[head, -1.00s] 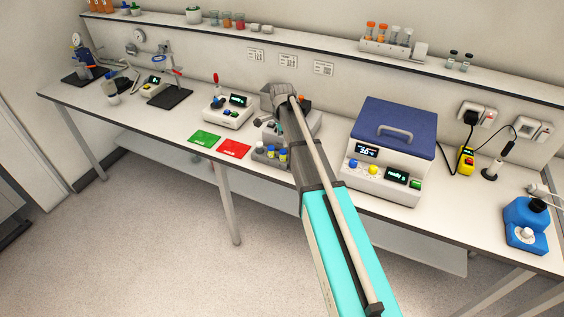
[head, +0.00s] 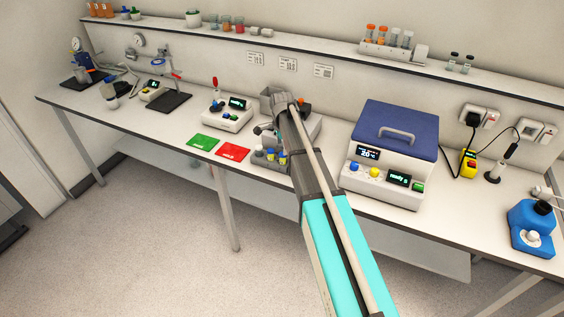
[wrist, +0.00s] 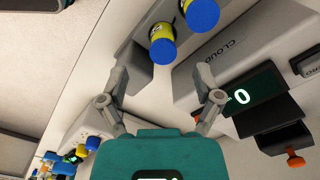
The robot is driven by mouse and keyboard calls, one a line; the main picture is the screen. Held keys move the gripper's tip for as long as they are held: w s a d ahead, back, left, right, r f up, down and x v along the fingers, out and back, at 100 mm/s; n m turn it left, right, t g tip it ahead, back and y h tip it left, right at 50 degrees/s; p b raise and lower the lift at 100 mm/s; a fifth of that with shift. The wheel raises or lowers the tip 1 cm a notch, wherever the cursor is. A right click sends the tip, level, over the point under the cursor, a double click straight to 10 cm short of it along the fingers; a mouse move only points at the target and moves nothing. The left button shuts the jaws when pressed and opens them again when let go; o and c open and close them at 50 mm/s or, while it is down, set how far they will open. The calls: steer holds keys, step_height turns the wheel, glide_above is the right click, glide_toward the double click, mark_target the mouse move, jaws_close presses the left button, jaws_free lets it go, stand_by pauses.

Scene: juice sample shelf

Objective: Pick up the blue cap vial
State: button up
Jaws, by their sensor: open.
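Two vials with blue caps and yellow bodies show in the wrist view: the nearer blue cap vial (wrist: 162,46) at upper middle, and a second one (wrist: 202,14) at the top edge to its right. They stand in a grey rack (wrist: 135,50). My gripper (wrist: 168,77) is open and empty, its two fingers spread wide. The nearer vial appears beyond the fingertips, roughly in line with the gap between them. In the head view the rack (head: 266,165) with several small vials sits on the bench front, partly behind my arm, which hides most of my gripper.
A grey device marked CLOUD (wrist: 215,55) with a display is close to my right finger. On the bench are a blue-lidded device (head: 398,130) to the right, a red mat (head: 233,151) and a green mat (head: 203,142) left of the rack. A shelf runs behind.

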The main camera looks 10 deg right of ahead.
mark_target(283, 161)
steer(key=shift+w+d+f+b, duration=0.1)
steer(key=shift+w+f+b, duration=0.05)
steer(key=shift+f+b, duration=0.5)
steer(key=shift+w+d+f+b, duration=0.1)
steer(key=shift+f+b, duration=0.45)
steer(key=shift+f, duration=0.2)
steer(key=shift+f+b, duration=1)
steer(key=shift+b, duration=0.05)
jaws_close()
